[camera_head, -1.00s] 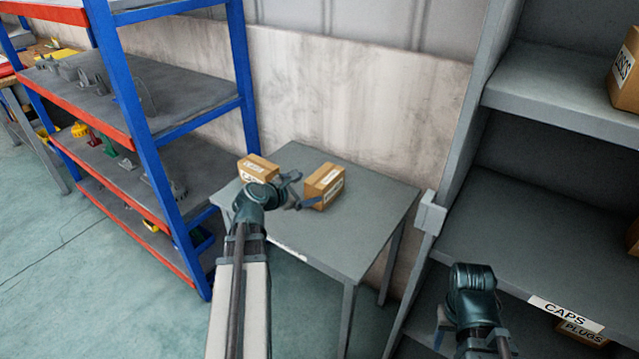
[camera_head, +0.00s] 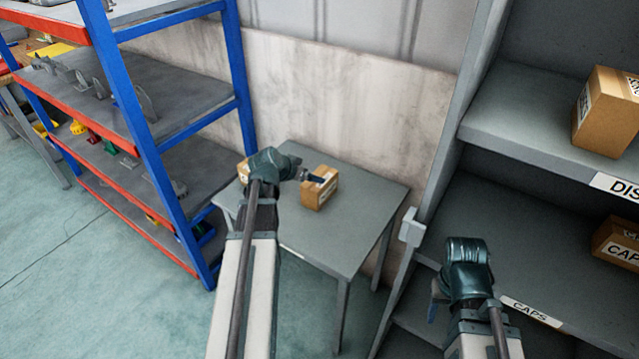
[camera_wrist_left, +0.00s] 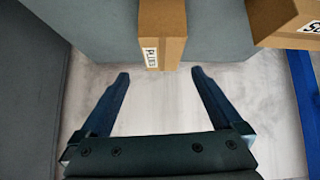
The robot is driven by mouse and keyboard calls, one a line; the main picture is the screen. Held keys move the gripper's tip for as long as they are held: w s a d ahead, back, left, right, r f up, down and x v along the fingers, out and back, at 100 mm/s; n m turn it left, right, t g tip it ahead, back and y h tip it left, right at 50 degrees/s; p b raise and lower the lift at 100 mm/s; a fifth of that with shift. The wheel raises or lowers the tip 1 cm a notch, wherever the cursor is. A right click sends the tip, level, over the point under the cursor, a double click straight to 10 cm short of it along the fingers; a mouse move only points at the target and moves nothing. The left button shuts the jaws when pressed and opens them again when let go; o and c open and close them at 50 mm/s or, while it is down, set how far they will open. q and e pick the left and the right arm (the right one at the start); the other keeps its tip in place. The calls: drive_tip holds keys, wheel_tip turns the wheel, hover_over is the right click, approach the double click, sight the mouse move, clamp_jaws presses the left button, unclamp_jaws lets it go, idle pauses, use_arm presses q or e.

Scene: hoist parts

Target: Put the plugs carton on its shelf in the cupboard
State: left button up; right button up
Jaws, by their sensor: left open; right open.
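The plugs carton (camera_head: 321,188) stands on the grey table beside the cupboard. In the left wrist view the carton (camera_wrist_left: 163,30) shows its PLUGS label, just ahead of and between the fingers. My left gripper (camera_wrist_left: 160,76) is open with nothing between its fingertips. In the head view the left gripper (camera_head: 311,179) is at the carton, its fingers partly hidden. My right gripper (camera_head: 435,303) is open, low in front of the cupboard, and partly hidden by its wrist. The grey cupboard (camera_head: 520,235) has shelf-edge labels reading CAPS and, above, DIS, cut off. No PLUGS shelf label is visible.
A second carton (camera_head: 243,171) is left of the plugs carton, mostly behind my left wrist. A carton (camera_head: 606,112) is on the upper cupboard shelf and a caps carton (camera_head: 618,243) below. A blue-and-red rack (camera_head: 160,180) stands left of the table (camera_head: 345,235). The front tabletop is clear.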

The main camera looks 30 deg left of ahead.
use_arm(q)
drive_tip(key=shift+m, duration=0.5)
drive_tip(key=b+x, duration=0.6)
drive_tip(key=x, duration=0.2)
drive_tip(key=shift+a+f, duration=0.1)
drive_tip(key=shift+f, duration=0.05)
drive_tip(key=shift+w+f, duration=0.15)
drive_tip(key=shift+w, duration=0.1)
drive_tip(key=b+x, duration=0.4)
drive_tip(key=x, duration=0.1)
drive_tip(key=shift+w+a+f, duration=0.1)
clamp_jaws()
